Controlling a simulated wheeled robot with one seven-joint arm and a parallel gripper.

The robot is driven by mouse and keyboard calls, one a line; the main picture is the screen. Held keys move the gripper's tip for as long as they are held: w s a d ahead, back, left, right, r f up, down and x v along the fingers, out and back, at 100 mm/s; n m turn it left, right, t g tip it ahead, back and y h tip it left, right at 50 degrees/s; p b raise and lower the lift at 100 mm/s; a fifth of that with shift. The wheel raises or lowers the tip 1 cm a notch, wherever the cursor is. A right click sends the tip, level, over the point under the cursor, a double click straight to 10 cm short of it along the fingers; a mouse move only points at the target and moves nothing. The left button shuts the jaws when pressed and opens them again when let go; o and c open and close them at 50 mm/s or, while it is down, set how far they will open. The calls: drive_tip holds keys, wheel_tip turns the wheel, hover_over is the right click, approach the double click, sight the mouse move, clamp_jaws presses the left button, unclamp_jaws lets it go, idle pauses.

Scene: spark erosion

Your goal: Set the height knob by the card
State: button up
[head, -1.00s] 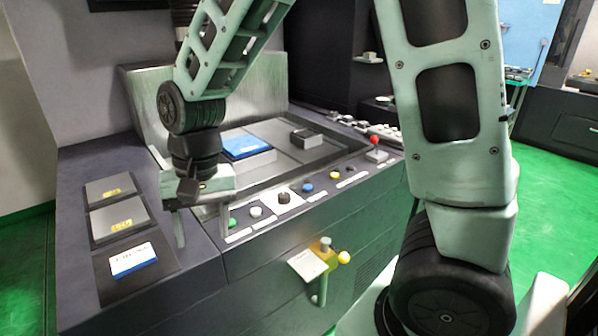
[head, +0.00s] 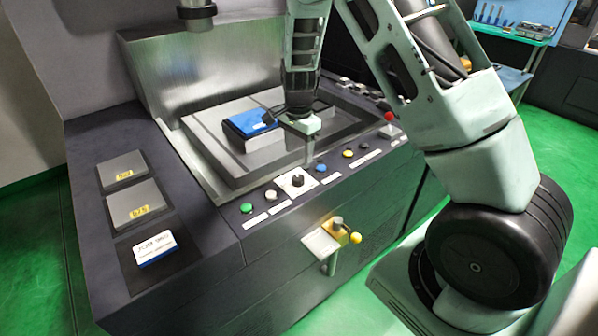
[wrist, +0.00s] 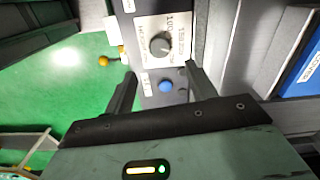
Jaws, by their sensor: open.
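The dark height knob (head: 298,181) sits on a white scale plate in the front row of controls, just right of the white button. In the wrist view the knob (wrist: 161,45) shows a pointer mark and printed numbers around it. The card (head: 157,248), white with blue edges, lies on a black panel at the left; its print is too small to read surely. My gripper (head: 307,160) hangs over the control row close to the knob. In the wrist view my gripper (wrist: 162,75) is open and empty, its fingers either side of the blue button, with the knob beyond the tips.
Green (head: 246,208), white (head: 271,195), blue (head: 321,168) and yellow (head: 348,154) buttons line the front edge. A red-topped lever (head: 389,117) stands at the right end. A yellow-ended handle (head: 355,238) juts from the machine front. A blue block (head: 248,124) lies on the bed behind.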

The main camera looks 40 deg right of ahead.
sight(298, 177)
wheel_tip(298, 177, down, 10)
drive_tip(key=shift+r+p, duration=0.25)
drive_tip(key=shift+p, duration=0.7)
drive_tip(key=c, duration=1)
